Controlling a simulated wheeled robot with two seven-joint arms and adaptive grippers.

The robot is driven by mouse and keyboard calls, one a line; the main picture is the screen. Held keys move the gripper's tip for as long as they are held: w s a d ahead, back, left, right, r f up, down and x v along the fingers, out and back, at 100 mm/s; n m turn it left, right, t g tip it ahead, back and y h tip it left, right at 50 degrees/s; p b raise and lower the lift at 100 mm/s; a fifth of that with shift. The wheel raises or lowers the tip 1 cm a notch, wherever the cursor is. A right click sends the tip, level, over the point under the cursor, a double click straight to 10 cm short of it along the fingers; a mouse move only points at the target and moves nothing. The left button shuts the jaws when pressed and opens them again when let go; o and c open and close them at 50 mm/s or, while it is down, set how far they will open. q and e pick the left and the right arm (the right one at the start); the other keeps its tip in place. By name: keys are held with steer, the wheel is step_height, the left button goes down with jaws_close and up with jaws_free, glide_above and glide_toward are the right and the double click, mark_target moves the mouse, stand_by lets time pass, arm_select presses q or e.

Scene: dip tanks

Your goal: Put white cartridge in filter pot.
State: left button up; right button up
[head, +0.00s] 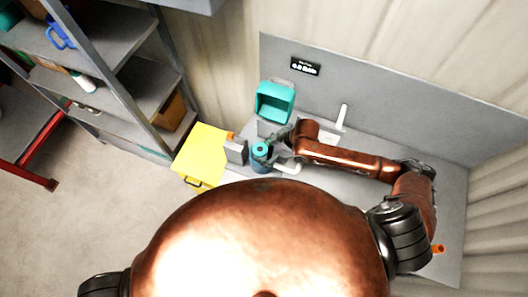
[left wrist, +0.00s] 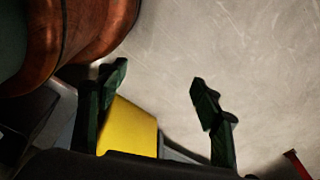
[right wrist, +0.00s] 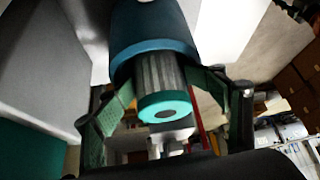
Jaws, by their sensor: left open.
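The filter pot (head: 262,165) is a dark blue cylinder standing on the grey bench, and it shows large in the right wrist view (right wrist: 150,35). The cartridge (right wrist: 161,80) has a pale grey pleated body and a teal end cap with a dark hole. It sticks partly out of the pot's mouth, and its cap also shows in the head view (head: 260,147). The rest of its body is hidden inside the pot. My right gripper (right wrist: 160,85) has its fingertips closed on both sides of the pleated body. My left gripper (left wrist: 157,80) is open and empty, away from the pot.
A yellow cabinet (head: 206,146) stands left of the bench. A grey block (head: 236,153) sits beside the pot, and a teal bin (head: 275,101) is behind it. A white upright piece (head: 342,116) stands at the back. Shelves (head: 115,60) are at the left.

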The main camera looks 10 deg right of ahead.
steer(key=shift+d+f, duration=0.2)
steer(key=shift+d, duration=0.3)
steer(key=a+b+v, duration=0.1)
steer(key=v, duration=1.2)
steer(key=shift+r, duration=0.4)
steer(key=shift+w, duration=0.15)
